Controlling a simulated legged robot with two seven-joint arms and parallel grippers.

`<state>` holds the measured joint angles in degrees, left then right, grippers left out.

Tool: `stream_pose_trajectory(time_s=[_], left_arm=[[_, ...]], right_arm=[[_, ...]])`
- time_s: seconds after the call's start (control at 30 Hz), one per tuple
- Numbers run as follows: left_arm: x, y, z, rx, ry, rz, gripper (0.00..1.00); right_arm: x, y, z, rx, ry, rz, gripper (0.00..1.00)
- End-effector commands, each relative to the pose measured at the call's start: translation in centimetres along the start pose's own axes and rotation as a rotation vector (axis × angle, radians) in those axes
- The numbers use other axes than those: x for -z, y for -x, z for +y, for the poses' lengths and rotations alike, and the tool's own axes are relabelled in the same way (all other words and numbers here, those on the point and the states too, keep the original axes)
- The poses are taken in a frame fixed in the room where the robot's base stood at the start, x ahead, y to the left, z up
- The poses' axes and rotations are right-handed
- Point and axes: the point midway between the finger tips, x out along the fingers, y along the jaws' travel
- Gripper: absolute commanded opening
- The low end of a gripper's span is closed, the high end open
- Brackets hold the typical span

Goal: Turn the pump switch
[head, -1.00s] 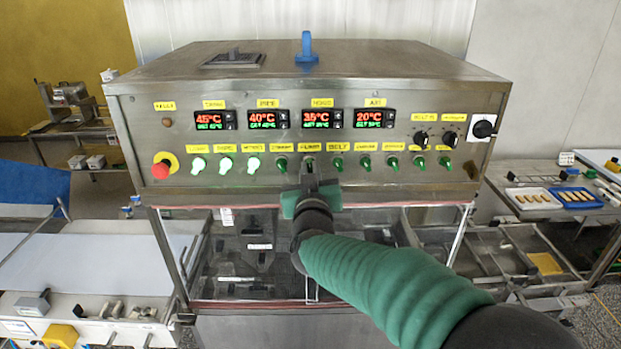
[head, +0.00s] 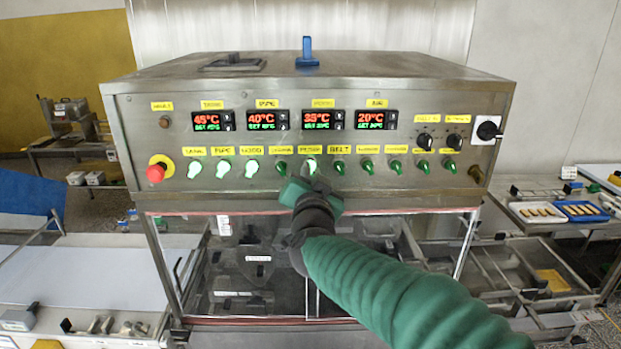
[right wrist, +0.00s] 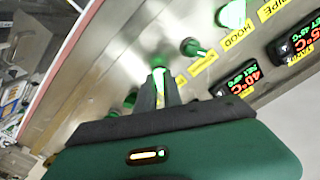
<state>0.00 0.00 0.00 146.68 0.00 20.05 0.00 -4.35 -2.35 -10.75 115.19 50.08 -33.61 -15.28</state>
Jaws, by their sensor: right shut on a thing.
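The pump switch (head: 312,166) is the fifth knob in the lower row on the steel control panel (head: 400,185). It glows pale green, and the label above it is blurred. My right gripper (head: 313,180) reaches up to it from below, tilted. In the right wrist view its dark fingers (right wrist: 160,88) are shut around the green switch (right wrist: 158,72), whose lower part they hide. My left gripper is not in view.
Three lit switches (head: 223,168) stand to the left and several dark green ones (head: 367,165) to the right. A red emergency button (head: 156,173) is at far left. Temperature displays (head: 268,120) sit above, and a clear front cover (head: 245,270) hangs below.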

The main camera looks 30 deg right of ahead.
Motion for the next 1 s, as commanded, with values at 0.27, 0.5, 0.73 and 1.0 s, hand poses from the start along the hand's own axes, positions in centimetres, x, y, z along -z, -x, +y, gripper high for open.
stream_pose_trajectory(time_s=[0.27, 0.5, 0.73, 1.0], left_arm=[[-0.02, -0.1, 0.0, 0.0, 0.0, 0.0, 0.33], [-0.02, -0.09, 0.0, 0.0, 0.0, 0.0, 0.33], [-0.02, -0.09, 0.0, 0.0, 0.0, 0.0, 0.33], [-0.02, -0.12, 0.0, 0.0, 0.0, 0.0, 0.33]], right_arm=[[-0.08, 0.0, -0.03, 0.0, -0.016, -0.002, 0.0], [-0.07, 0.0, -0.03, 0.0, -0.016, -0.002, 0.15], [-0.04, 0.0, -0.02, 0.0, -0.014, -0.001, 0.33], [0.04, -0.03, 0.03, 0.001, -0.014, 0.0, 0.33]])
